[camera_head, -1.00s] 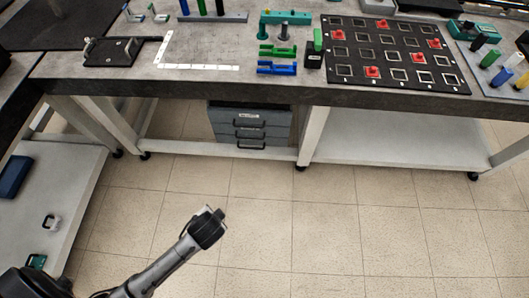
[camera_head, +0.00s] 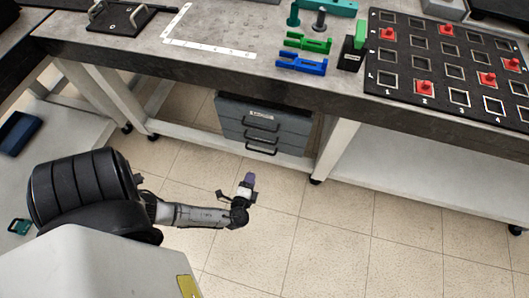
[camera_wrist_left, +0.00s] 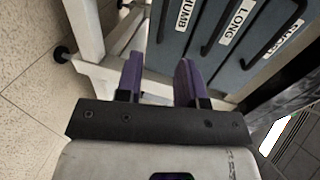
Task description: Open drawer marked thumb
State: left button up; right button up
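The grey drawer cabinet (camera_head: 300,122) hangs under the workbench, with three black-handled drawers, all closed. My right gripper is not in view.
The workbench (camera_head: 210,62) overhangs the cabinet, and its white leg (camera_head: 335,148) stands just right of it. A white lower frame bar (camera_head: 200,140) runs near the cabinet's base. The tiled floor (camera_head: 330,240) in front is clear.

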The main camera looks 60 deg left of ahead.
aim_at(260, 151)
pick_arm(q)
jog(key=b+x, duration=0.1)
jog(key=x, duration=0.4)
jog(key=b+x, duration=0.2)
jog(key=x, duration=0.2)
jog(key=b+x, duration=0.1)
jog(key=x, duration=0.4)
jog(key=shift+w+a+r+b, duration=0.2)
jog(key=shift+a+r+b, duration=0.1)
jog(key=shift+b, duration=0.05)
grip_shut()
